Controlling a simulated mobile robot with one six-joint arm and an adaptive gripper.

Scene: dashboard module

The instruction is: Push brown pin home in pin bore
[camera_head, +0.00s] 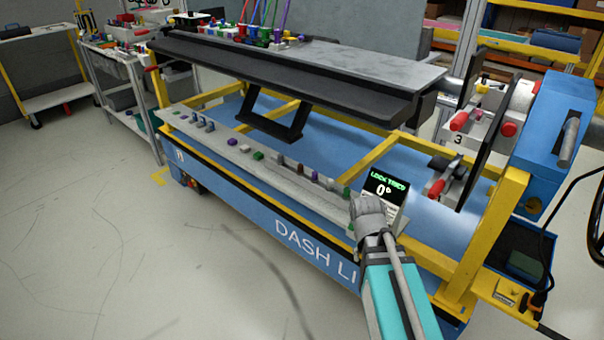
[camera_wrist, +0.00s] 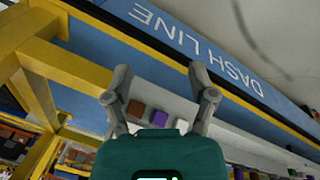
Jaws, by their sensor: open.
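A small brown piece (camera_head: 300,167), perhaps the brown pin, stands on the pale front ledge (camera_head: 265,172) of the dashboard fixture. It also shows in the wrist view (camera_wrist: 136,108) beside a purple piece (camera_wrist: 159,117). My gripper (camera_head: 365,205) is over the right part of the ledge, in front of the small display, apart from the brown piece. In the wrist view my gripper (camera_wrist: 160,75) has its two fingers spread, with nothing held between the tips. I cannot make out which opening is the pin bore.
The black dashboard beam (camera_head: 290,75) lies across the yellow frame (camera_head: 490,240) above the ledge. A display reading "LOCK TRIED 0°" (camera_head: 384,188) stands close to my gripper. The floor (camera_head: 110,230) at the left is clear.

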